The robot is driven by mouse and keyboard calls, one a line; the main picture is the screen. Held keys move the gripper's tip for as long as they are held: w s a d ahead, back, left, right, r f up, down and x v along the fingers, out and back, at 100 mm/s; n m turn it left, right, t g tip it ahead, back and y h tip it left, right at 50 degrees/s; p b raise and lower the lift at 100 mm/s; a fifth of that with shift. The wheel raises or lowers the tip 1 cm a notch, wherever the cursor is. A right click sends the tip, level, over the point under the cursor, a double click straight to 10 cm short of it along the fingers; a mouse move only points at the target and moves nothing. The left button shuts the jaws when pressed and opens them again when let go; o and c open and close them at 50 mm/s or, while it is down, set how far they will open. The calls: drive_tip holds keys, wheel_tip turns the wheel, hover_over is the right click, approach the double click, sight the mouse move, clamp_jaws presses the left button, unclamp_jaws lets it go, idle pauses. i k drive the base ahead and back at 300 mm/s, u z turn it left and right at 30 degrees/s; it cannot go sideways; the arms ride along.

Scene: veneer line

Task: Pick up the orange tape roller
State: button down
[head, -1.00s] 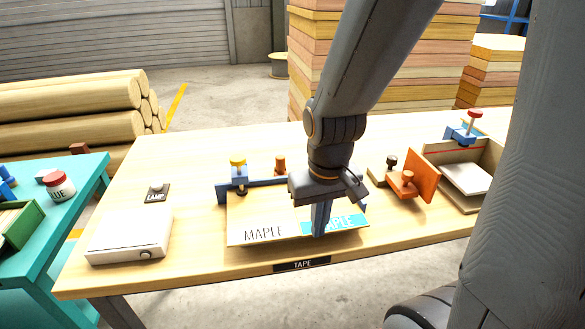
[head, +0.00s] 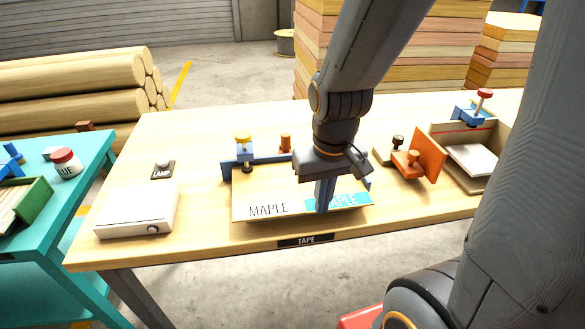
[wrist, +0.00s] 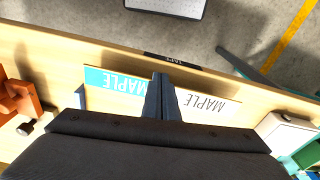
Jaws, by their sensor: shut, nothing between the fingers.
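The orange tape roller (head: 413,161) stands on the wooden table, right of the maple board. In the wrist view the closed fingers (wrist: 161,82) lie between the teal strip and the printed MAPLE lettering.
A blue fence with a yellow-knobbed clamp (head: 244,150) stands behind the board. Right of the roller is an open box (head: 480,184) with a red-knobbed blue clamp. A white box (head: 140,212) and LAMP button (head: 163,168) sit left. Bare tabletop (head: 203,190) lies between them and the board.

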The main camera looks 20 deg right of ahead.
sight(284, 147)
drive_tip(key=u, duration=0.65)
drive_tip(key=i, duration=0.55)
drive_tip(key=u, duration=0.2)
